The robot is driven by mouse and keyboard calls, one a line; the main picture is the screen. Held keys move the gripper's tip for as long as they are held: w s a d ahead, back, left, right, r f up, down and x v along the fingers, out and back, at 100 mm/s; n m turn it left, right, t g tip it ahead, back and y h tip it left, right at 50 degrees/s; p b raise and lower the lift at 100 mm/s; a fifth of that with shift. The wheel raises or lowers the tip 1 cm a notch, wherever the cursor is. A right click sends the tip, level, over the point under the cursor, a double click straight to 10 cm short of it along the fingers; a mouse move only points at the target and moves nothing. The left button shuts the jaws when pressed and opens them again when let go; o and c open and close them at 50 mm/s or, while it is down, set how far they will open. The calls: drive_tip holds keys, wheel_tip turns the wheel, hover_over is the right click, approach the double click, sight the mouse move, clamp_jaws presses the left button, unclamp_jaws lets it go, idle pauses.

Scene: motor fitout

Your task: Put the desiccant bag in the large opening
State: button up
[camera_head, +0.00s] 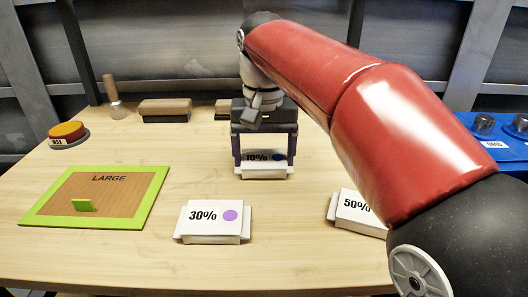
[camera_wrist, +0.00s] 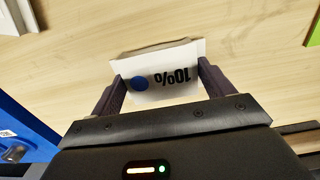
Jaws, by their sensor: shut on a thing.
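My gripper (camera_head: 264,150) is shut on the white desiccant bag marked 10% with a blue dot (camera_head: 263,172), one finger at each end. In the wrist view the bag (camera_wrist: 158,55) sits between the two dark fingers, its label upside down. I cannot tell whether it touches the table. A white bag marked 30% with a purple dot (camera_head: 212,221) lies nearer the front. Another marked 50% (camera_head: 355,211) lies to the right, partly hidden by my arm. The green-framed brown panel labelled LARGE (camera_head: 95,197) lies at the left, with a small green tab (camera_head: 84,205) on it.
A red and yellow button (camera_head: 67,133), a wooden-handled tool (camera_head: 115,100) and a brown-topped block (camera_head: 165,109) stand along the back left. A blue tray with dark round parts (camera_head: 501,135) is at the right. Bare wooden table (camera_head: 190,165) lies between the panel and my gripper.

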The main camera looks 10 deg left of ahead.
sight(263, 157)
drive_tip(key=shift+f, duration=0.2)
drive_tip(key=o, duration=1)
drive_tip(key=shift+f+b, duration=0.15)
drive_tip(key=shift+b, duration=0.45)
wheel_tip(263, 157, up, 8)
drive_tip(key=shift+f+p, duration=0.1)
drive_tip(key=shift+p, duration=0.95)
drive_tip(key=shift+w+a+b, duration=0.1)
drive_tip(key=shift+w+b, duration=0.15)
drive_tip(key=shift+b, duration=0.15)
drive_tip(key=shift+s+f+b, duration=0.1)
drive_tip(key=shift+f+b, duration=1.2)
drive_tip(key=shift+f, duration=2.45)
